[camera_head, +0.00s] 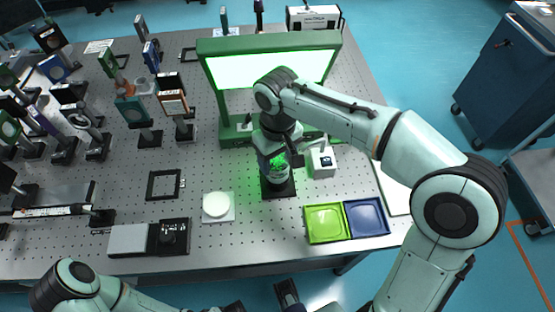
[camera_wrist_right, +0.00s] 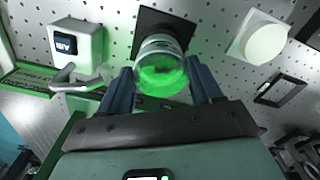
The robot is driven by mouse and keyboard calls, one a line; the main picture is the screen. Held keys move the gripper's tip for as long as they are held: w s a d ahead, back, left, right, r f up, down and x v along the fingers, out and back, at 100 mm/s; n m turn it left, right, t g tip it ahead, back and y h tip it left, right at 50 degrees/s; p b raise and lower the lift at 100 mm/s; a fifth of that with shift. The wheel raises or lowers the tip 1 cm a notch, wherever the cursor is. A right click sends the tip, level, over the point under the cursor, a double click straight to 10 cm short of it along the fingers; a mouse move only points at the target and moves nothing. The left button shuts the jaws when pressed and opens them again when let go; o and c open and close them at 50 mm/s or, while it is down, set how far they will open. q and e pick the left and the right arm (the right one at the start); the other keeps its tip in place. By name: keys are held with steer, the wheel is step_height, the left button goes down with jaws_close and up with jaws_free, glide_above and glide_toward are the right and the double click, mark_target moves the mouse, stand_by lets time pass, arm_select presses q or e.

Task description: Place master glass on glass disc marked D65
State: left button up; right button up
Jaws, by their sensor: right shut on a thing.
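My right gripper (camera_head: 273,165) is shut on a clear round glass (camera_wrist_right: 161,68), with a finger on each side of it. The glass glows green and is upright or nearly so. It is over a square black plate (camera_wrist_right: 151,21); whether it touches the plate is unclear. In the head view the plate (camera_head: 280,191) shows below the glass. A round white disc (camera_head: 216,205) lies on a pale square base left of the gripper; it also shows in the right wrist view (camera_wrist_right: 266,44). No D65 mark is readable. My left arm shows at the bottom left; its fingertips are not clear.
A green-framed light panel (camera_head: 270,70) stands behind the gripper. A small white box (camera_head: 322,161) is right of it. Green (camera_head: 325,223) and blue (camera_head: 366,216) trays lie at front right. Optical mounts crowd the left. Some perforated tabletop (camera_head: 220,245) is clear at the front.

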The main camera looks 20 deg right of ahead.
mark_target(278, 162)
steer(key=shift+f, duration=0.3)
steer(key=shift+f, duration=0.15)
steer(key=o, duration=1.2)
step_height(278, 162, up, 12)
steer(key=p, duration=0.3)
